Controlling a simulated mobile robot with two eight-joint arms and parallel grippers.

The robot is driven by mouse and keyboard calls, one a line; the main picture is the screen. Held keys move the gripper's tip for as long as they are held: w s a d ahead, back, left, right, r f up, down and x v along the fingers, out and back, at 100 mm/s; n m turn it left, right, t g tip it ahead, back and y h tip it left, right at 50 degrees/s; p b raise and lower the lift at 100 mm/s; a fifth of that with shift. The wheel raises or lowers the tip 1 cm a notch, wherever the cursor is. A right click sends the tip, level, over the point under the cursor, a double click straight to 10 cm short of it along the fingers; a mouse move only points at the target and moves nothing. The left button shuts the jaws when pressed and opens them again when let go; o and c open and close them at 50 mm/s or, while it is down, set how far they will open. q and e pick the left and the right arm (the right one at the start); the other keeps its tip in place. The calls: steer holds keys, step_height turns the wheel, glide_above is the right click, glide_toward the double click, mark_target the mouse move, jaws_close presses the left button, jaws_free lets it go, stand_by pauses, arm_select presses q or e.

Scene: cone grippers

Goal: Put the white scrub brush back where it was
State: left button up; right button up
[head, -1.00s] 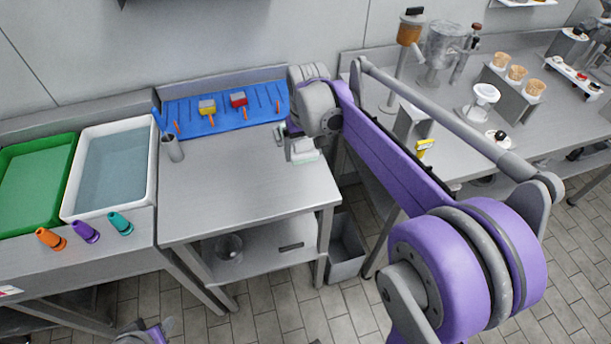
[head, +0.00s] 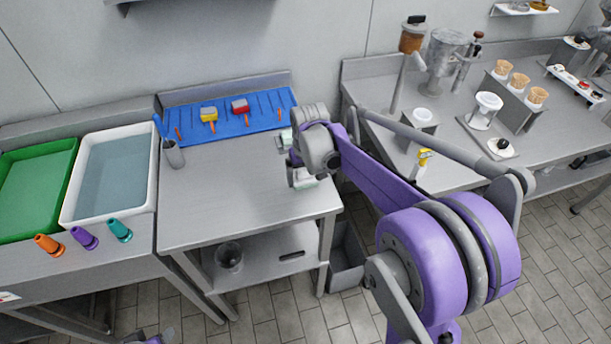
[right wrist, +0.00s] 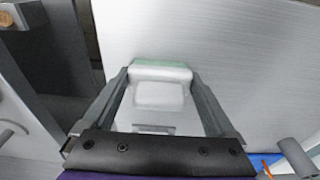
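The white scrub brush (head: 306,181), with a pale green layer, is in my right gripper (head: 303,178) near the right edge of the middle steel table (head: 235,190). In the right wrist view the brush (right wrist: 159,95) fills the space between the two fingertips of the gripper (right wrist: 160,78), which touch its ends. The gripper is shut on it. The brush looks low over the table; whether it touches the top I cannot tell. My left gripper is out of view; only a purple bit of my left arm shows at the bottom edge.
A grey cup (head: 174,155) stands at the left. A small pale item (head: 286,138) lies behind my gripper. The table's middle is clear.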

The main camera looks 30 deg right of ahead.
steer(key=shift+o, duration=0.3)
steer(key=shift+r, duration=0.25)
step_height(320, 180, up, 11)
steer(key=s+p, duration=0.1)
steer(key=s+a+f+n+t, duration=0.1)
steer(key=s+a+f, duration=0.4)
steer(key=s, duration=0.5)
steer(key=s+a+f+n+t, duration=0.1)
steer(key=s+a+f+t, duration=0.2)
steer(key=s, duration=0.6)
step_height(320, 180, down, 2)
steer(key=shift+s+a+f+n, duration=0.1)
steer(key=shift+s+a+n, duration=0.3)
steer(key=shift+a, duration=0.75)
